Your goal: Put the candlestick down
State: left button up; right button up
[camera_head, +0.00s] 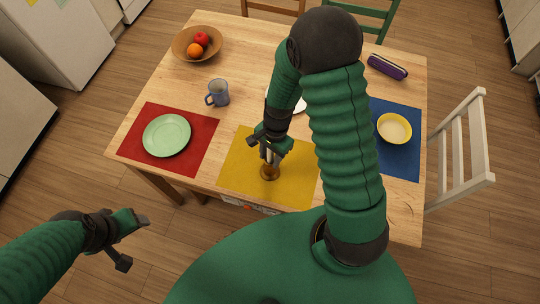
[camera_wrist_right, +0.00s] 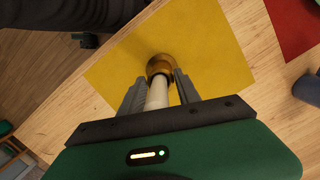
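The candlestick is a brass holder (camera_head: 269,173) with a pale candle. It stands about upright at the yellow placemat (camera_head: 297,184); I cannot tell whether its foot touches the mat. My right gripper (camera_head: 268,152) is above it, pointing down, its fingers close in on both sides of the candlestick. In the right wrist view, the pale candle (camera_wrist_right: 157,95) runs between the fingers (camera_wrist_right: 160,88), and the brass part (camera_wrist_right: 160,65) shows at the fingertips. My left gripper (camera_head: 131,242) is open and empty, off the table at lower left.
A red placemat with a green plate (camera_head: 167,135) lies left, with a blue mug (camera_head: 218,93) behind. A fruit bowl (camera_head: 197,44) stands at far left. A yellow bowl (camera_head: 394,128) sits on a blue placemat at right. A purple case (camera_head: 387,67) lies behind. A white plate is partly hidden.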

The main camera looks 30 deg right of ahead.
jog(key=o, duration=0.3)
jog(key=shift+a, duration=0.1)
jog(key=shift+r, duration=0.1)
jog(key=shift+n, duration=0.5)
jog(key=r, duration=0.8)
jog(key=d+r+p, duration=0.1)
jog(key=r, duration=0.3)
jog(key=shift+w+d, duration=0.1)
jog(key=s+a+n+t, duration=0.1)
jog(key=n, duration=0.3)
jog(key=s+a+r+n+t+h, duration=0.1)
jog(key=n, duration=0.4)
jog(key=a+r+n+t, duration=0.1)
jog(key=a+n, duration=0.1)
jog(key=n, duration=0.2)
jog(key=shift+s+h, duration=0.4)
jog(key=shift+s+a, duration=0.1)
